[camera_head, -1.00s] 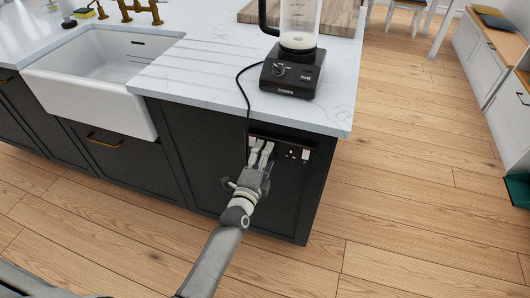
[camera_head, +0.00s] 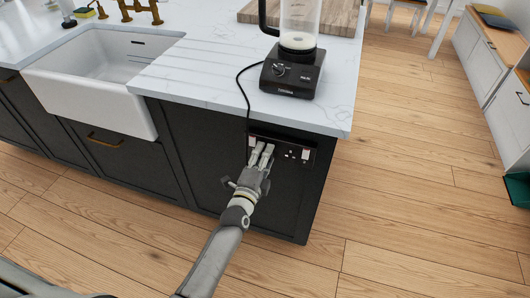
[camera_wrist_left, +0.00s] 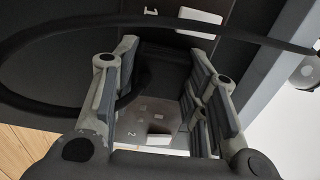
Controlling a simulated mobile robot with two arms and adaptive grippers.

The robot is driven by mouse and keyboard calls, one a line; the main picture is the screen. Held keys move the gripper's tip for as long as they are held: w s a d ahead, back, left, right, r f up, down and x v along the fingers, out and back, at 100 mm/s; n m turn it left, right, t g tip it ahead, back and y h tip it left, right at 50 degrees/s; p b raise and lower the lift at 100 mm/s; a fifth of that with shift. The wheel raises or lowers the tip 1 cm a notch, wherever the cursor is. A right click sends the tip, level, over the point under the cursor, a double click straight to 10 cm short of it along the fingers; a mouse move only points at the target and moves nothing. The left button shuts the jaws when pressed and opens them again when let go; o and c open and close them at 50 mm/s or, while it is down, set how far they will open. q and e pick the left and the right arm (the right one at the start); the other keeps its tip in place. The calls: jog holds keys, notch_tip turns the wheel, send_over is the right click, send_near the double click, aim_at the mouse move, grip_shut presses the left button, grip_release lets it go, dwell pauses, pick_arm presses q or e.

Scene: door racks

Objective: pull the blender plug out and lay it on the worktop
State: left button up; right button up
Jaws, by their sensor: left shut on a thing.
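The black blender (camera_head: 291,76) stands on the white worktop (camera_head: 200,72) near its front edge. Its black cord (camera_head: 240,84) hangs over the edge to the dark socket panel (camera_head: 291,155) on the cabinet front. My left gripper (camera_head: 262,152) is at the panel's left part, its fingers hiding the plug in the head view. In the left wrist view, the fingers (camera_wrist_left: 165,85) are shut on the dark plug (camera_wrist_left: 165,72), and the cord (camera_wrist_left: 45,42) loops around to the left. Whether the plug's pins sit in the socket is hidden. My right gripper is not in view.
A white sink (camera_head: 98,80) is set into the counter at left, with brass taps (camera_head: 140,10) behind. A wooden board (camera_head: 335,18) lies behind the blender. The worktop between sink and blender is clear. Wooden floor is open to the right of the cabinet.

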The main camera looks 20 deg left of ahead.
pick_arm(q)
jog(key=s+p, duration=0.3)
jog(key=s, duration=0.3)
dwell(1.0)
jog(key=shift+s+a+p, duration=0.1)
jog(key=shift+p, duration=0.2)
jog(key=s+p, duration=0.1)
jog(key=s, duration=0.1)
jog(key=shift+s, duration=0.4)
jog(key=shift+r, duration=0.1)
notch_tip(320, 180, up, 21)
jog(key=p, duration=2.1)
dwell(0.4)
